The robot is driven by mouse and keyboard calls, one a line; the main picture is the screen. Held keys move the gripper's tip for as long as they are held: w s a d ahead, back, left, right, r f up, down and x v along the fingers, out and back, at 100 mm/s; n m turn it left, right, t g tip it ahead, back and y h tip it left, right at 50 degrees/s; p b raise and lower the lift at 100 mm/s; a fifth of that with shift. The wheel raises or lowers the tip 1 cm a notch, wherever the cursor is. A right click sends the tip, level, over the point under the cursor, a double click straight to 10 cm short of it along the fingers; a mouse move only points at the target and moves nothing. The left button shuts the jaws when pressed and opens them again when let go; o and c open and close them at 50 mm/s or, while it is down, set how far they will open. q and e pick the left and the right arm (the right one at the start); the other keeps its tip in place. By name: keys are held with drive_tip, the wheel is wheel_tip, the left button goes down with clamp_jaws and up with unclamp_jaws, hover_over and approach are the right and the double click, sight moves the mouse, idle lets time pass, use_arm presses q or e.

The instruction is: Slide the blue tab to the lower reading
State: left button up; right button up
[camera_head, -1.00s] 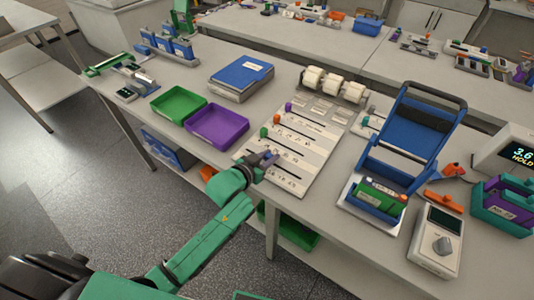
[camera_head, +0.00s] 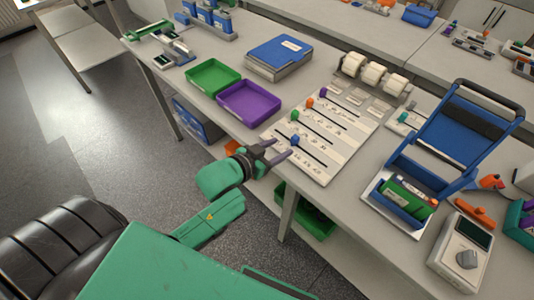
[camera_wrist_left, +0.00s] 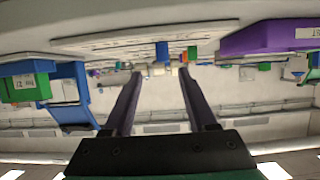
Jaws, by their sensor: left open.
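The pale slider board (camera_head: 342,142) lies on the bench with several slotted rows and printed marks. The blue tab (camera_head: 295,141) stands in a slot toward the board's near left side. Other tabs sit in rows behind it: green (camera_head: 295,115), orange (camera_head: 309,103) and purple (camera_head: 323,92). My left gripper (camera_head: 283,147) is open and empty at the board's near left edge, its fingers pointing at the blue tab. In the left wrist view the blue tab (camera_wrist_left: 162,52) shows beyond the fingertips, between their lines, apart from both fingers. My right gripper is not in view.
Green (camera_head: 213,77) and purple (camera_head: 248,103) trays lie left of the board. White rolls (camera_head: 374,73) stand behind it. A blue-framed stand (camera_head: 450,130) and a meter (camera_head: 462,248) are to the right.

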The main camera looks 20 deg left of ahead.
use_arm(q)
drive_tip(key=v, duration=0.5)
drive_tip(key=shift+s, duration=0.1)
drive_tip(key=shift+a, duration=0.1)
drive_tip(key=s+a+f+g+y, duration=0.1)
drive_tip(key=a+f, duration=0.2)
drive_tip(key=f, duration=0.6)
drive_tip(key=s+a+f+n+g+y, duration=0.1)
drive_tip(key=s+a+f+g+y, duration=0.15)
drive_tip(key=f, duration=0.65)
drive_tip(key=s+a+f+g, duration=0.1)
drive_tip(key=a+f, duration=0.3)
drive_tip(key=f, duration=0.5)
drive_tip(key=s+f+n+g+y, duration=0.1)
drive_tip(key=s+f+g, duration=0.6)
drive_tip(key=s+f, duration=1.3)
drive_tip(key=s+a, duration=0.1)
drive_tip(key=s, duration=0.3)
drive_tip(key=shift+s+f, duration=0.35)
drive_tip(key=shift+y, duration=0.25)
